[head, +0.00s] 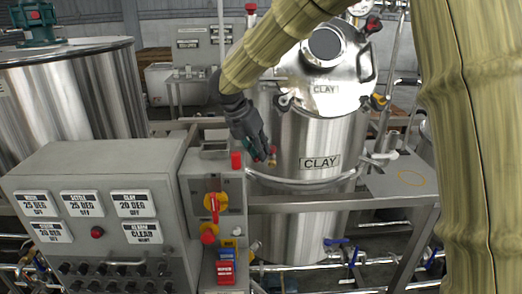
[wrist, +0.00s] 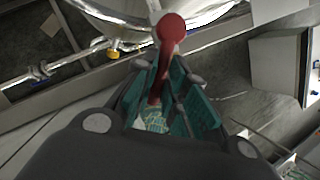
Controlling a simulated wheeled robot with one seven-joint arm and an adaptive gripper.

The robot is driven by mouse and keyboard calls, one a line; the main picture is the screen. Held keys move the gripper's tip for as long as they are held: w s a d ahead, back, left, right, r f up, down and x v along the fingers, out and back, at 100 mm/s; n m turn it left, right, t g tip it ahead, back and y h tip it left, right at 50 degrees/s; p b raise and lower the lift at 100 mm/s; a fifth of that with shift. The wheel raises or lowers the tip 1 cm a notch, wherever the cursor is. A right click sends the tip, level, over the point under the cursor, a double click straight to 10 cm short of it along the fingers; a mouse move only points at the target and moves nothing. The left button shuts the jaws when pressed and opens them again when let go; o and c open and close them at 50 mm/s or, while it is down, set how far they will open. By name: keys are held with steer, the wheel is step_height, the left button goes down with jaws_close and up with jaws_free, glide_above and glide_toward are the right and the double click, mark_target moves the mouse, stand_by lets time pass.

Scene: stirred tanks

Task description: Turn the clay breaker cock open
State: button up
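The steel tank labelled CLAY (head: 312,130) stands right of centre in the head view. My gripper (head: 266,158) reaches down in front of its left side. A red lever with a rounded end (wrist: 172,30), which appears to be the cock's handle, lies between my gripper's fingers (wrist: 160,82) in the wrist view. The teal finger pads stand on either side of the lever, partly apart. I cannot tell whether either pad touches it. In the head view a little red and a brass tip (head: 272,163) show at the fingertips; the rest of the cock is hidden.
A grey control panel (head: 95,190) with labels and knobs stands at front left. Beside it is a box with a yellow and red switch (head: 212,205). Another steel tank (head: 85,90) stands behind the panel.

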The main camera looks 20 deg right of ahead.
steer(key=o, duration=0.4)
steer(key=v, duration=1.2)
steer(key=shift+d+r, duration=0.1)
steer(key=shift+w, duration=0.1)
